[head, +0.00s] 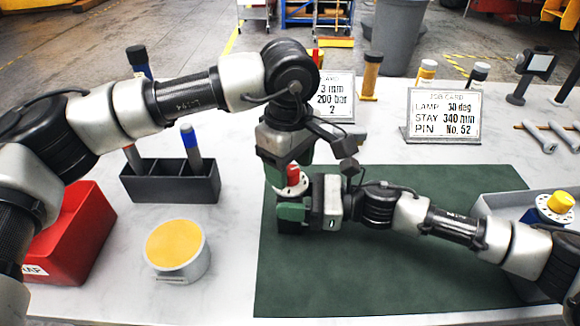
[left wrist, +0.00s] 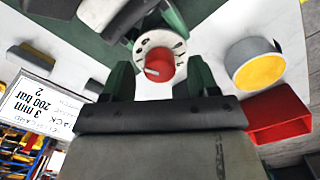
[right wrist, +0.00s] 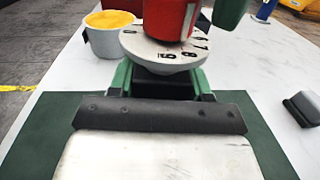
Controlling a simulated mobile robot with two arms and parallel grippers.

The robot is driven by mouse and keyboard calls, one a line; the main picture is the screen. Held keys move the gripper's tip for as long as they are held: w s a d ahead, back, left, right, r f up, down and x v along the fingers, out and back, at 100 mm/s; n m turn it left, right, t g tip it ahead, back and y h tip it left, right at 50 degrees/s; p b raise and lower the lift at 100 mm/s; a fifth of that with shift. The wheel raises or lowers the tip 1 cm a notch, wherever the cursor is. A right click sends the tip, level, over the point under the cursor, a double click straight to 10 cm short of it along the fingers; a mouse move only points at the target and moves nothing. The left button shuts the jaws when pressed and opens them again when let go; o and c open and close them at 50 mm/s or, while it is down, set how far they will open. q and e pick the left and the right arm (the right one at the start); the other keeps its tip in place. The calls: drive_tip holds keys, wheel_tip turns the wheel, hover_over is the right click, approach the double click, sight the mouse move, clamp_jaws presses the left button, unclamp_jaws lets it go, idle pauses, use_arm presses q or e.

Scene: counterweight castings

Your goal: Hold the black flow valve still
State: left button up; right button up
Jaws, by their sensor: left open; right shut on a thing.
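The black flow valve has a red knob and a white numbered dial (head: 290,190) on top, and it stands upright on the green mat. In the right wrist view its black body (right wrist: 165,85) sits between the green fingers of my right gripper (right wrist: 160,78), which is shut on it below the dial. My left gripper (head: 290,172) points down from above and is open. In the left wrist view the red knob (left wrist: 160,65) lies between its fingers, with gaps at both sides. The valve's body is mostly hidden in the head view.
A grey tray (head: 500,203) at right holds a blue valve with a yellow knob (head: 560,202). At left are a black pen holder (head: 170,185), a red bin (head: 75,240) and a yellow-topped round pot (head: 177,250). Cards stand behind.

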use_arm(q)
drive_tip(key=shift+f, duration=0.55)
drive_tip(key=c, duration=0.9)
drive_tip(key=shift+c, duration=0.2)
drive_tip(key=shift+n, duration=0.3)
drive_tip(key=n, duration=1.1)
drive_tip(key=shift+r, duration=0.1)
